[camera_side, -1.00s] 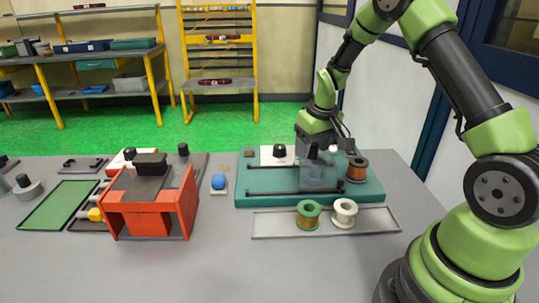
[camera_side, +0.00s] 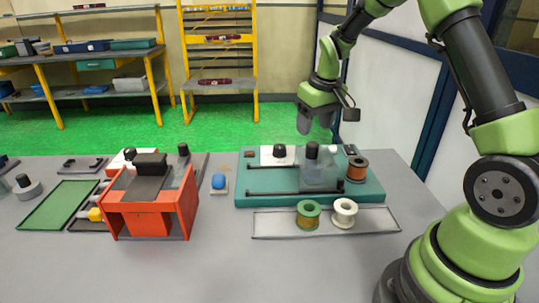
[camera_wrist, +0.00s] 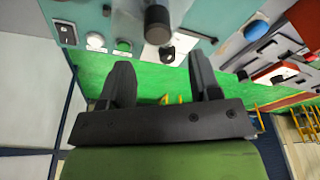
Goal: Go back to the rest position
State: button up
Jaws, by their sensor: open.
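My gripper (camera_side: 316,122) is in the air above the teal winding station (camera_side: 264,199) in the side view, clear of everything. In the wrist view its two dark fingers (camera_wrist: 162,82) stand apart with nothing between them. On the station are a clear block with a black knob (camera_side: 312,152), a dark rail on the left, and a copper spool (camera_side: 357,169) at the right. The wrist view is turned and shows the station's teal surface (camera_wrist: 215,12) at the top.
A grey tray (camera_side: 275,224) in front holds a green-rimmed spool (camera_side: 308,214) and a white spool (camera_side: 344,212). The air around my gripper is free.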

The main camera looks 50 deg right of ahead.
jog(key=s+a+r+t+y, duration=0.1)
jog(key=s+a+r+t, duration=0.2)
jog(key=s+a+r, duration=0.95)
jog(key=s+a+r+m+t+y, duration=0.1)
jog(key=s+a+r, duration=0.1)
jog(key=s+a, duration=0.2)
jog(key=s, duration=0.3)
jog(key=shift+s+a+t+y, duration=0.2)
jog(key=shift+t+y, duration=0.1)
jog(key=shift+t, duration=0.1)
